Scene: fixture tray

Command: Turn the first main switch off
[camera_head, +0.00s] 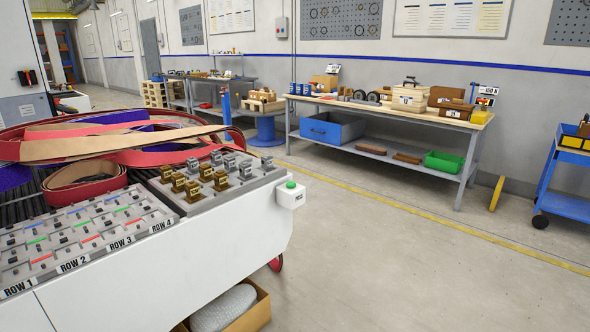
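A small dark switch-like handle with a bit of red (28,77) sits on the front of a tall light-grey cabinet (12,45) at the far left edge. It is too small to tell its position, and I cannot tell whether it is the first main switch. A green push button (291,185) sits on a white box at the right corner of the nearby machine. Neither of my grippers is in view.
The white machine (190,260) fills the lower left, with a fixture tray (160,226), brass and grey blocks (193,190) and belts (110,150) on top. A cardboard box (258,310) stands below. A workbench (390,112) lines the wall.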

